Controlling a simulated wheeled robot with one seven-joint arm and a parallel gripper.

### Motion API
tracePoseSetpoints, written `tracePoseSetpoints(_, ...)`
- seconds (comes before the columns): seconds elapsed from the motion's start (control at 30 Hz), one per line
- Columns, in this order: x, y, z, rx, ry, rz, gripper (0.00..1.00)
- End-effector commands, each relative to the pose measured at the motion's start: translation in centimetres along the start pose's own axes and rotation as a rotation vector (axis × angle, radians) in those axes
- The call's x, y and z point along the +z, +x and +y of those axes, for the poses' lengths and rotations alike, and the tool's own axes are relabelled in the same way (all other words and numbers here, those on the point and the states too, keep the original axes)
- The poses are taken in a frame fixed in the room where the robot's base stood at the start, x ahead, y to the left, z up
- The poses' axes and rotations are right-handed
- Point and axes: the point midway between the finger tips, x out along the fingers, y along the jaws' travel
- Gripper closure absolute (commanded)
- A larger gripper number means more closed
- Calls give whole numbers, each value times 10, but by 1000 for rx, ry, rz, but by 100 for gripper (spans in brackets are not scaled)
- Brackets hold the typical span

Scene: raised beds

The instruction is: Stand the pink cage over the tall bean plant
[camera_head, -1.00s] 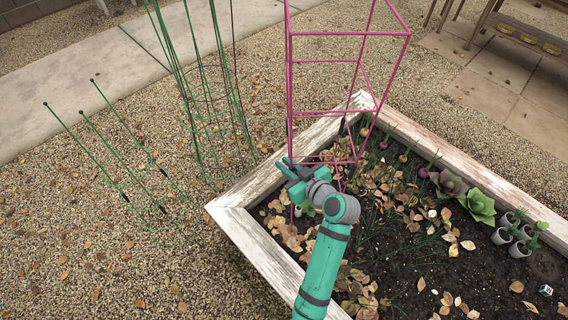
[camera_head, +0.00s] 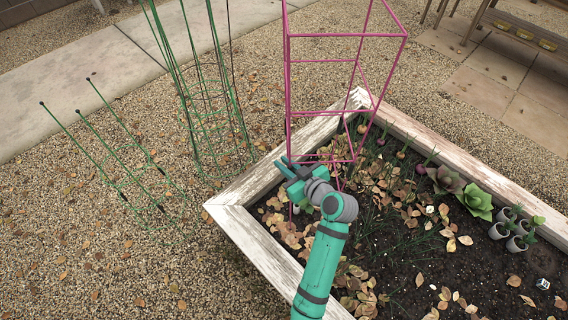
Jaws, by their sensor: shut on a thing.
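The pink cage (camera_head: 345,112) is a tall square wire frame. It stands upright at the far left corner of the raised bed, its lower part in front of the wooden edge, and its top runs out of the picture. My gripper (camera_head: 285,167) is shut on the cage at a lower left part of the wire; my own wrist hides some of the hold. Whether the cage's feet touch the soil I cannot tell. I cannot make out a tall bean plant; small green leaves (camera_head: 306,206) show beside my wrist, low in the bed.
The white wooden bed (camera_head: 236,218) holds soil, dry leaves, a purple and a green rosette (camera_head: 476,204), and several small pots (camera_head: 517,236). Green round cages (camera_head: 212,110) and green stakes (camera_head: 117,160) stand on the gravel to the left. A wooden bench (camera_head: 525,28) is at the back right.

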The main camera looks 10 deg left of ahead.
Motion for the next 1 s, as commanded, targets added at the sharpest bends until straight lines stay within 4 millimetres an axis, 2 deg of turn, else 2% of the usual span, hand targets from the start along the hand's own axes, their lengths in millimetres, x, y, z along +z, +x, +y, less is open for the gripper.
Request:
tracePoseSetpoints(0.17,2,1,0,0,0,-2,100)
tracePoseSetpoints(0.2,2,1,0,0,0,-2,86)
tracePoseSetpoints(0.3,2,1,0,0,1,-2,66)
tracePoseSetpoints(0.67,2,-4,0,1,3,-2,66)
tracePoseSetpoints(0.77,2,-14,1,2,2,-1,66)
tracePoseSetpoints(1.0,2,-59,1,5,1,-1,66)
